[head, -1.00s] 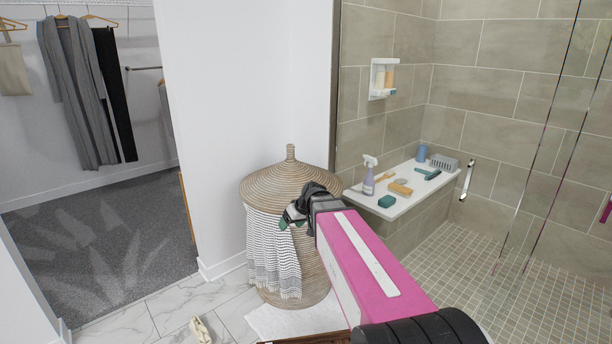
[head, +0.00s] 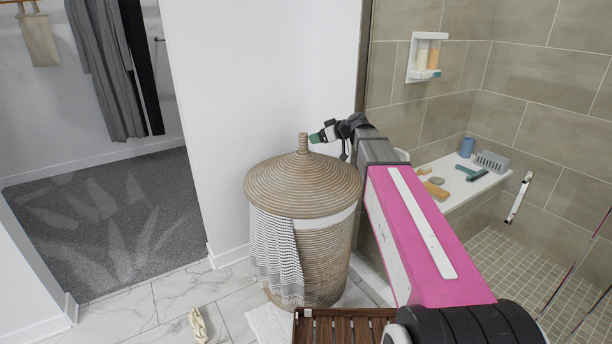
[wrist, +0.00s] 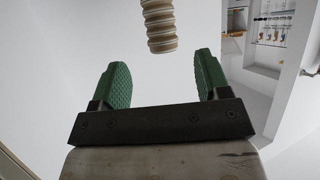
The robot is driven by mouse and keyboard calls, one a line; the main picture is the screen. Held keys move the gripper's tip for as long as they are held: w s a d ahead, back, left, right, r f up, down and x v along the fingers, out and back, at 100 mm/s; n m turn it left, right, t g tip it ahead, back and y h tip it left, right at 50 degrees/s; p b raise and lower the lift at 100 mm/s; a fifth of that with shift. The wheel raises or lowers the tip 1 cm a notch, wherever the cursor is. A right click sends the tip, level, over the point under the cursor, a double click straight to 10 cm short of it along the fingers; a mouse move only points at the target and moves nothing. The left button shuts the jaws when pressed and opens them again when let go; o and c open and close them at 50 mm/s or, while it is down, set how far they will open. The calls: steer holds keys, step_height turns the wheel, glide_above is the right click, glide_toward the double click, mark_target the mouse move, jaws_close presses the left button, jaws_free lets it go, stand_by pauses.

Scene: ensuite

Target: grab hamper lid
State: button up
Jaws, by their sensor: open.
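The hamper lid (head: 303,187) is a woven tan cone with an upright ribbed knob (head: 303,143) on top. It sits on the round woven hamper (head: 325,262). My gripper (head: 316,137) is at knob height, just right of the knob in the head view. In the wrist view my gripper (wrist: 157,84) is open, with two green finger pads apart and nothing between them. The knob (wrist: 159,26) shows beyond the fingertips, roughly in line with the gap. I see no contact with it.
A striped towel (head: 276,255) hangs over the hamper's front left. A white wall (head: 262,80) stands behind. A slatted wooden bench (head: 345,328) is in front, and a shower bench (head: 465,191) with bottles and brushes is right.

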mark_target(307, 139)
steer(key=x, duration=0.9)
steer(key=shift+s, duration=0.1)
steer(key=shift+c, duration=0.4)
steer(key=shift+r, duration=0.1)
jaws_close()
